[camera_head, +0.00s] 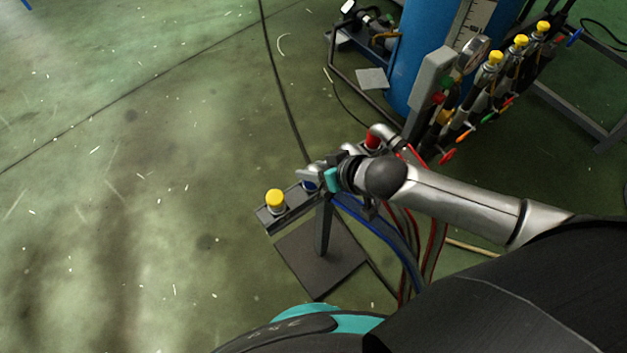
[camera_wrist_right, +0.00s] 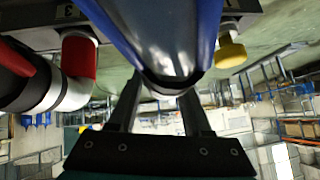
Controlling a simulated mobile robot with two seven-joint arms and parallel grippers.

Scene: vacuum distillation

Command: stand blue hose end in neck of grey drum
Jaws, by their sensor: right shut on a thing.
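My right gripper (camera_head: 314,178) is at a small stand with a dark rail, and it is shut on the blue hose end (camera_head: 310,186). In the right wrist view, the fingers (camera_wrist_right: 160,100) close around the lower end of the blue-sided hose piece (camera_wrist_right: 207,30), which has a shiny grey middle. The blue hose (camera_head: 372,222) runs from the stand down to the right in the head view. I cannot tell whether the hose end is still seated in the rail. I see no grey drum in either view. My left gripper is not in view.
The rail (camera_head: 298,208) also holds a yellow-capped fitting (camera_head: 275,198) and a red hose end (camera_head: 372,139), close beside the gripper. Its base plate (camera_head: 318,268) rests on the floor. A blue tank (camera_head: 425,45) with valves stands behind. The green floor at left is clear.

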